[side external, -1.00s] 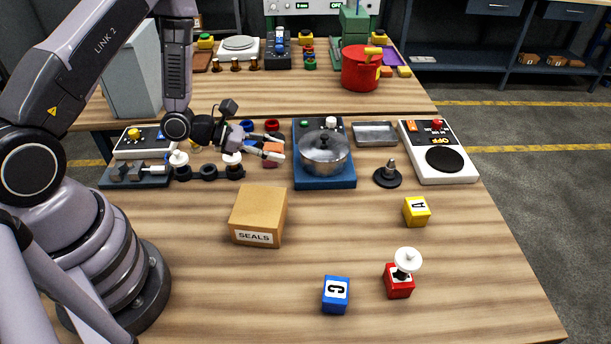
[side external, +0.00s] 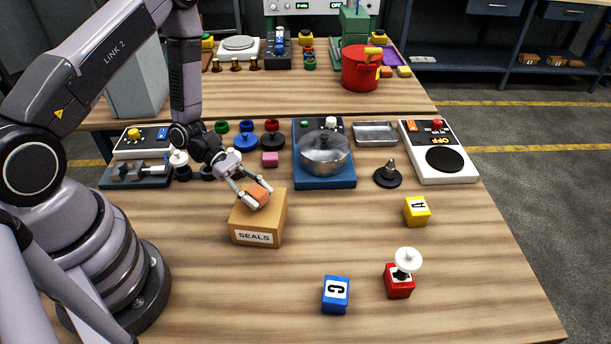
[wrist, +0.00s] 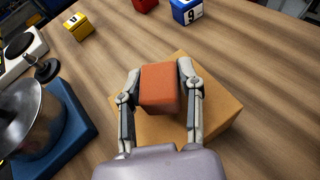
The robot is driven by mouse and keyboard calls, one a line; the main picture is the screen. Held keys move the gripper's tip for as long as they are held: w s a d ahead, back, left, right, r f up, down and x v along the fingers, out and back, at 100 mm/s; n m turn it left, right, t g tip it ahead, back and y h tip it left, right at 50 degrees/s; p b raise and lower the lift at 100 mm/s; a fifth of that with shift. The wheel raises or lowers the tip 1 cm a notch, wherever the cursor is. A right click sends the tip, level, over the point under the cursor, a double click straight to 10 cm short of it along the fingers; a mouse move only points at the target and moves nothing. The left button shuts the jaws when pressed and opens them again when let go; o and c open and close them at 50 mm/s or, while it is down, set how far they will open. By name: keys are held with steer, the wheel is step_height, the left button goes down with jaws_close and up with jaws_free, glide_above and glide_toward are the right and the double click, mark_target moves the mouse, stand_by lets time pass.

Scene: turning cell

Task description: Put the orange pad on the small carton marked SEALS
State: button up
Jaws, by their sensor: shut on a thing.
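The orange pad (side external: 258,194) is held between the fingers of my gripper (side external: 254,198). In the wrist view the pad (wrist: 159,86) sits between both fingertips (wrist: 160,80). The small carton marked SEALS (side external: 256,226) stands on the table, its label facing the side camera. The pad is over the carton's top, which also shows below it in the wrist view (wrist: 212,105). I cannot tell whether the pad touches the carton, because the fingers and the pad hide the spot beneath.
A pot (side external: 325,155) on a blue base stands behind and right of the carton. Blue (side external: 336,294), red (side external: 398,285) and yellow (side external: 416,211) blocks stand to the right.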

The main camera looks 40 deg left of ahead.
steer(key=shift+f, duration=0.5)
steer(key=o, duration=1)
steer(key=shift+f, duration=0.1)
steer(key=shift+c, duration=0.2)
